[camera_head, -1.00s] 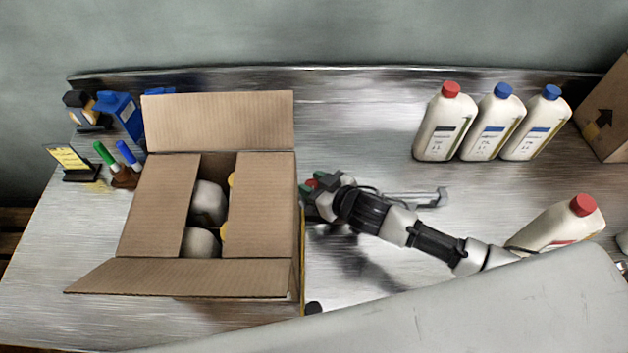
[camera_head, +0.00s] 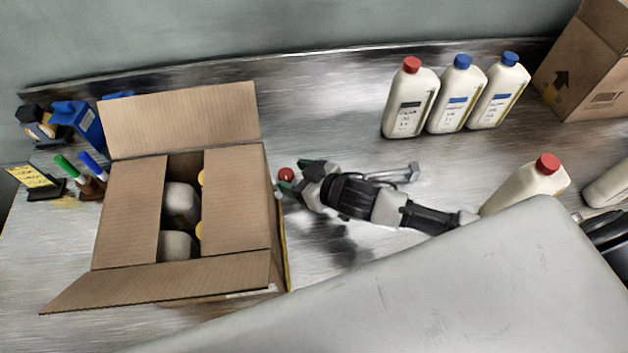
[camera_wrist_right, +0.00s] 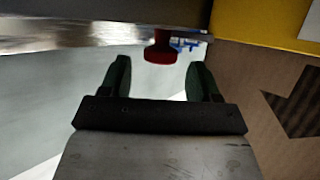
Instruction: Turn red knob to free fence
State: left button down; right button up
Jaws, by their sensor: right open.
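The red knob (camera_head: 286,174) sits just right of the open cardboard box in the head view. In the right wrist view the red knob (camera_wrist_right: 160,47) is beyond the fingertips, roughly centred between them, with a gap. My right gripper (camera_head: 287,185) is open and empty, its dark green fingers pointing left at the knob. The same gripper (camera_wrist_right: 160,77) shows both fingers apart in the wrist view. A yellow strip (camera_head: 286,253), possibly the fence, runs along the box's right side; a yellow panel (camera_wrist_right: 265,18) shows in the wrist view. My left gripper is not in view.
The open cardboard box (camera_head: 130,212) holds white bottles. Several white bottles stand at the back right, including a red-capped one (camera_head: 411,100). Another red-capped bottle (camera_head: 525,190) stands nearer. The table (camera_head: 330,100) is clear behind my right arm.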

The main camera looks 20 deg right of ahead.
jog(key=v, duration=0.8)
jog(key=shift+b, duration=0.4)
jog(key=shift+a, duration=0.1)
